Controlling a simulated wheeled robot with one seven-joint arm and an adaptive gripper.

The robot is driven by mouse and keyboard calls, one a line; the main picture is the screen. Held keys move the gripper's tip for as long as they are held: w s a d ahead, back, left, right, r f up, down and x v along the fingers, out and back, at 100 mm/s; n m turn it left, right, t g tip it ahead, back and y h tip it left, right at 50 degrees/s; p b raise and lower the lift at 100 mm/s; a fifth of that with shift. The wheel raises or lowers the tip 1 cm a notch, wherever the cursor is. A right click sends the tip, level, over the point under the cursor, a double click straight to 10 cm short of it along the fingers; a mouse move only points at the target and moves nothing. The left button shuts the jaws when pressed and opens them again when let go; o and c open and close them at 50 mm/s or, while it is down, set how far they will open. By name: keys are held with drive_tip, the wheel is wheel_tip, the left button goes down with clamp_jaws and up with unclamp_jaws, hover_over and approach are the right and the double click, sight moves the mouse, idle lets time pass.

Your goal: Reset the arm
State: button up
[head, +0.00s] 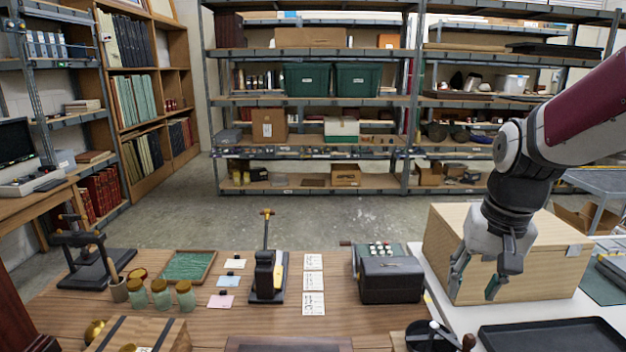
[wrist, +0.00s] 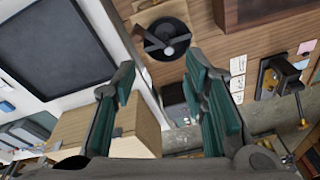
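My arm (head: 585,115) reaches in from the right of the head view, dark red with a black and grey wrist. My gripper (head: 476,280) hangs fingers-down in front of the pale wooden box (head: 535,235) at the right; whether it touches the box cannot be told. In the wrist view my gripper (wrist: 160,95) has its two green-padded fingers well apart, with nothing between them. The pale box also shows in the wrist view (wrist: 135,128), behind the left finger.
A black tray (head: 555,336) lies at the front right, beside a round black item (head: 432,334). A dark machine (head: 390,278), a black upright press (head: 268,272), cards (head: 313,284), jars (head: 160,294) and a green tray (head: 188,266) stand on the wooden table. Shelves (head: 310,98) line the back; floor between is open.

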drive_tip(key=s+a+r+n+t+b, duration=0.1)
drive_tip(key=s+a+r+n, duration=0.1)
drive_tip(key=s, duration=0.4)
drive_tip(key=s+a+r+n+t+b, duration=0.1)
drive_tip(key=s+a+r+t, duration=0.1)
drive_tip(key=s+a, duration=0.3)
drive_tip(key=shift+s+a+n+t, duration=0.3)
drive_tip(key=shift+s+n, duration=0.1)
drive_tip(key=shift+s, duration=0.75)
drive_tip(key=shift+r, duration=0.1)
drive_tip(key=shift+c, duration=0.5)
